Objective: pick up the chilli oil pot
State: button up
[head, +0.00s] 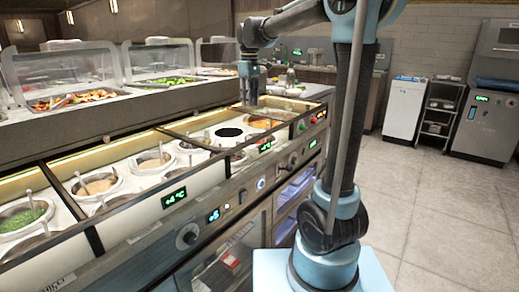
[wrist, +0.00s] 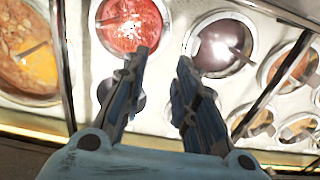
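A round white-rimmed pot of bright red sauce (wrist: 130,22), which looks like the chilli oil pot, sits in the counter with a utensil in it in the wrist view. I cannot pick it out surely in the head view. My gripper (wrist: 160,58) is open and empty, its two dark fingers apart. The left fingertip overlaps the lower edge of the red pot in the picture; I cannot tell whether it touches. In the head view my gripper (head: 248,100) points down over the far end of the sauce counter.
A pot of dark sauce (wrist: 222,45) lies right of the red one. A larger well of orange-brown food (wrist: 22,42) lies left. Several small pots with spoons fill the sauce counter (head: 140,225). Glass-fronted food trays (head: 165,80) stand behind. The tiled floor (head: 440,200) at right is clear.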

notch_tip(320, 180, down, 11)
jog(key=shift+f, duration=0.1)
jog(key=shift+s+a+f, duration=0.1)
jog(key=shift+s+f, duration=0.05)
jog(key=shift+f, duration=2.55)
grip_shut()
